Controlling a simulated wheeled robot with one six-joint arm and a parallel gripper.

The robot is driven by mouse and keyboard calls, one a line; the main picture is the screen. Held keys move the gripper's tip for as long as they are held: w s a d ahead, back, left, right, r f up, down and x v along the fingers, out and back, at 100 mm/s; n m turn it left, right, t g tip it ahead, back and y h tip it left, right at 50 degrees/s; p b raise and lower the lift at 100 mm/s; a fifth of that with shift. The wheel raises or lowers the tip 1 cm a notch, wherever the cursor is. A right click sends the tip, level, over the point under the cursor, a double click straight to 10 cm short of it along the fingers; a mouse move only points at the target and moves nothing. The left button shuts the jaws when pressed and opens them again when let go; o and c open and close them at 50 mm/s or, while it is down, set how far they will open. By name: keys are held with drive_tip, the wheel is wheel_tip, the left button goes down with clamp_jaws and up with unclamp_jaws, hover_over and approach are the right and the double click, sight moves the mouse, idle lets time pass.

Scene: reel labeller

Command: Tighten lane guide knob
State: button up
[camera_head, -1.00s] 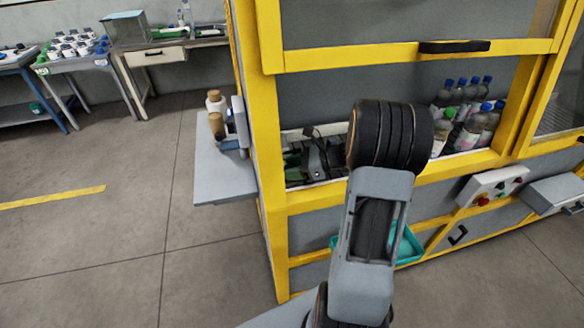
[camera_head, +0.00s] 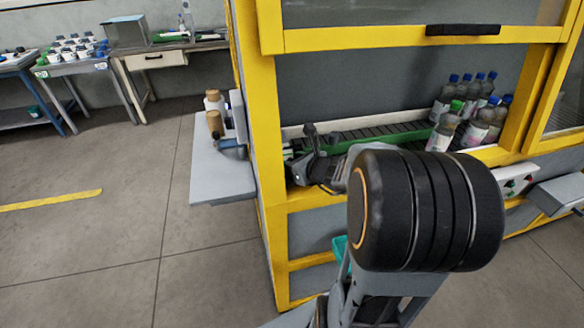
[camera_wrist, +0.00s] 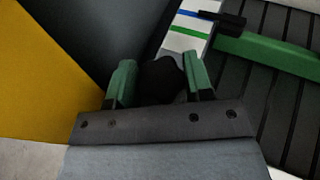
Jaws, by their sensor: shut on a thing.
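In the wrist view, my gripper (camera_wrist: 160,88) has green-padded fingers standing on either side of a dark, rounded knob (camera_wrist: 160,74), shut on it. The knob's markings and its mounting are too dark to make out. A green lane guide (camera_wrist: 265,54) runs to the right of the knob over a dark slatted conveyor (camera_wrist: 245,90). In the head view, the green guide (camera_head: 375,134) lies along the conveyor inside the yellow-framed machine. My gripper is at the conveyor's left end there, and my arm hides part of the opening.
Several capped bottles (camera_head: 468,112) stand at the conveyor's right end. A yellow frame post (camera_head: 258,150) stands close left of my gripper. A white rail with blue and green stripes (camera_wrist: 187,40) lies beyond the knob. A grey side shelf (camera_head: 215,180) juts out left.

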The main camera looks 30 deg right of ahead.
drive_tip(key=shift+h, duration=0.3)
drive_tip(key=o, duration=0.9)
